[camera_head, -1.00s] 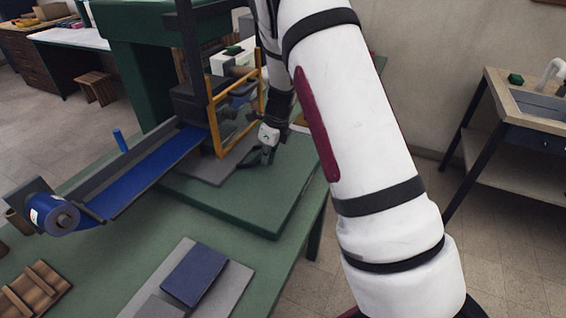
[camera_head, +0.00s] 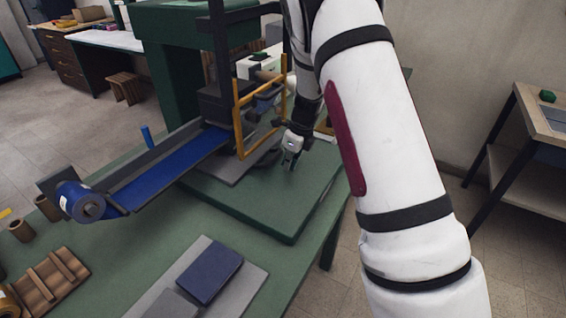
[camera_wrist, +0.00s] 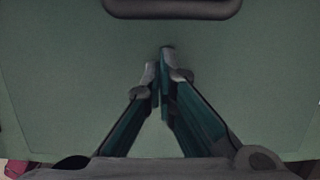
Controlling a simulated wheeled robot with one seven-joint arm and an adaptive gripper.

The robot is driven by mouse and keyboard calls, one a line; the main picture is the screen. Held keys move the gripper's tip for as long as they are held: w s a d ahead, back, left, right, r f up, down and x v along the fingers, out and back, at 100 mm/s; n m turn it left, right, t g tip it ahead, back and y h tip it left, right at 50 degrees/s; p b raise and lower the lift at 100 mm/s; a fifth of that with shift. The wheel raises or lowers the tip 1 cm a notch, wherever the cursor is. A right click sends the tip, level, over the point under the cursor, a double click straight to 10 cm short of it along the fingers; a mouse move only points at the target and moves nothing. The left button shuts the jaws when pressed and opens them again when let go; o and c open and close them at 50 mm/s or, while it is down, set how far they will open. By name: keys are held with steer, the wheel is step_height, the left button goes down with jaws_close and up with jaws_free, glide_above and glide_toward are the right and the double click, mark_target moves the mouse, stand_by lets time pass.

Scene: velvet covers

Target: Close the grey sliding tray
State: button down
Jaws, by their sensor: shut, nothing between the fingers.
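The grey sliding tray (camera_head: 226,172) is a flat plate low on the green base of the machine, partly under the orange frame (camera_head: 238,125). A dark curved bar, which looks like its handle (camera_head: 266,149), lies at its right side. My gripper (camera_head: 289,168) points down over the green base, just right of this bar and apart from it. In the wrist view my gripper (camera_wrist: 161,62) has its fingertips together with nothing between them. A dark rounded bar, likely the same handle (camera_wrist: 172,10), crosses the top edge there. The rest of the tray is outside that view.
A blue belt (camera_head: 165,168) with a blue roll (camera_head: 80,202) runs left from the machine. A blue block (camera_head: 210,271) lies on a grey board in front. A wooden rack (camera_head: 48,281) is at the lower left. The green base (camera_head: 300,205) is clear around my gripper.

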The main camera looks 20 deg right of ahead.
steer(key=shift+s+d+r, duration=0.2)
steer(key=shift+s+d, duration=0.35)
steer(key=shift+s, duration=0.1)
steer(key=v, duration=0.9)
steer(key=shift+r, duration=0.2)
